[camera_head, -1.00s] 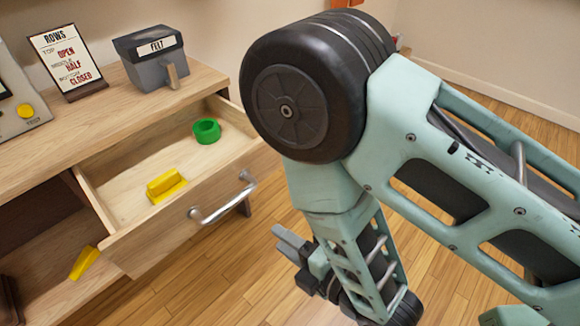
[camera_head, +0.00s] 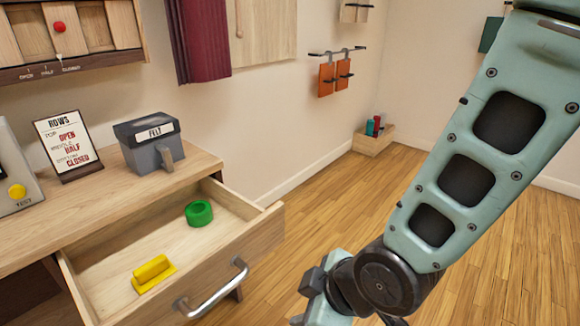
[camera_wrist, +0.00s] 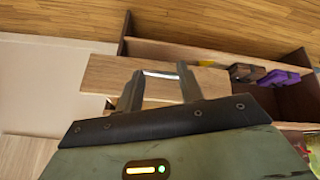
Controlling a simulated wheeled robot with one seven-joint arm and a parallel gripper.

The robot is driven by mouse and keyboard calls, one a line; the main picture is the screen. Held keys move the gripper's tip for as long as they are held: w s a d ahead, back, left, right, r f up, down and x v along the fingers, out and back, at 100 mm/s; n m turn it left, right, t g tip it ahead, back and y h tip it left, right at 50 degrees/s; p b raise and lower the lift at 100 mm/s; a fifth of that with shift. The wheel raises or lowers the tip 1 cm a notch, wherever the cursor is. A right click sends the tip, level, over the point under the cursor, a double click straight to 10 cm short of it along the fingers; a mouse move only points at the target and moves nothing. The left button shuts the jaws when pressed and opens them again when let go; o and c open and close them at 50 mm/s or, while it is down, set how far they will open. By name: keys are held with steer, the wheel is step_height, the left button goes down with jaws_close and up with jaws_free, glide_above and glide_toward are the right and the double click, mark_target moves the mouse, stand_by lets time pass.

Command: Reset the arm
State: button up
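My arm reaches down the right side of the head view, and my gripper (camera_head: 312,290) is low in that view, to the right of the open drawer and partly cut off by the bottom edge. In the wrist view my gripper (camera_wrist: 160,88) has its two fingers apart with nothing held between them. The wooden drawer (camera_head: 232,252) is pulled out and has a metal handle (camera_head: 214,292). A green ring (camera_head: 199,213) and a yellow block (camera_head: 152,271) lie inside it.
A grey FELT box (camera_head: 150,152) and a ROWS sign (camera_head: 66,145) stand on the cabinet top (camera_head: 110,200). A wooden crate (camera_head: 374,139) sits at the far wall. Open floor (camera_head: 320,205) lies between. The wrist view shows purple items (camera_wrist: 278,77) in a compartment.

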steer(key=s+d+r+m+g+h, duration=0.45)
steer(key=s+d+r+m, duration=0.3)
steer(key=d+r, duration=0.35)
step_height(320, 180, up, 12)
steer(key=p, duration=1.3)
steer(key=shift+s+d+n+t+p, duration=0.3)
steer(key=shift+n+t+p, duration=0.05)
steer(key=shift+p, duration=0.05)
steer(key=shift+a, duration=0.1)
